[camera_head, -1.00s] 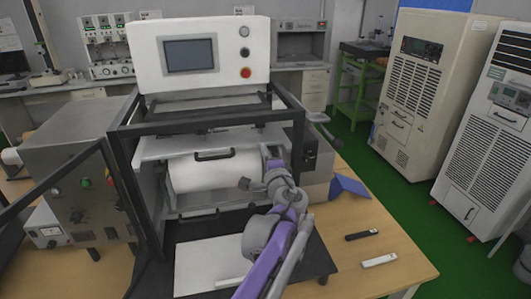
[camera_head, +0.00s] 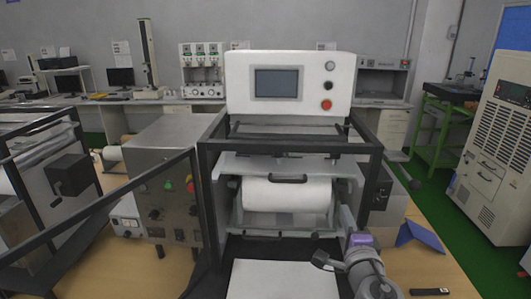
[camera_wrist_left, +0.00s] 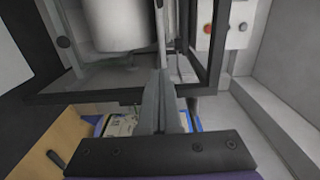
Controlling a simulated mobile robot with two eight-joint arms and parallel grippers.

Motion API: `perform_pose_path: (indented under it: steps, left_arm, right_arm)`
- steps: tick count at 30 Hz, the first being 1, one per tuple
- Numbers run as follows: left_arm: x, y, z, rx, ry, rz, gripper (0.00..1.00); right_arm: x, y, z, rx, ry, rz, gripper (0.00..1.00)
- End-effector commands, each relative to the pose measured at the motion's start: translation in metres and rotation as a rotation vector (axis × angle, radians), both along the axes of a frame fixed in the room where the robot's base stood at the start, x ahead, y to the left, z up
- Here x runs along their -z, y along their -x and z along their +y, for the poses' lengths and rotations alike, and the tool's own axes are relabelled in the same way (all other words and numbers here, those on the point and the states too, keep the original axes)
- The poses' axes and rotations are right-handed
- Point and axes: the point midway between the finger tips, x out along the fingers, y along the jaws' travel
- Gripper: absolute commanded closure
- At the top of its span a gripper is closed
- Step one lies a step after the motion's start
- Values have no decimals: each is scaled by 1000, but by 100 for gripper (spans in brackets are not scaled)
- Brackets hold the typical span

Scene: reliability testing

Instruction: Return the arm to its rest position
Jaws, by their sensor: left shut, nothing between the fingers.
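My left gripper (camera_head: 347,218) is at the lower right of the head view, by the right front of the bench machine. Its purple and grey wrist is below it, and the arm is cut off by the bottom edge. In the left wrist view its fingers (camera_wrist_left: 161,80) are together with nothing between them. Whether they touch the machine frame cannot be told. My right gripper is in neither view.
The machine has a black frame (camera_head: 209,190), a white roll (camera_head: 285,195) and a screen panel (camera_head: 290,60) with a red button. A blue wedge (camera_head: 420,236) and a dark bar (camera_head: 430,291) lie on the wooden table at right. A grey control box (camera_head: 160,165) stands left.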

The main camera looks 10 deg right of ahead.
Motion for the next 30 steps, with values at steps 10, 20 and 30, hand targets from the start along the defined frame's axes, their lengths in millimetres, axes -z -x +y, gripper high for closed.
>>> perform_pose_path:
  steps: [10,20,30]
  left_arm:
    - [60,-28,189,-309,199,308,100]
    - [168,65,397,-739,653,714,100]
    - [257,195,455,-998,1234,980,100]
  right_arm:
    - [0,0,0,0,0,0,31]
    - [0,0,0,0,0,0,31]
    - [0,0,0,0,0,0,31]
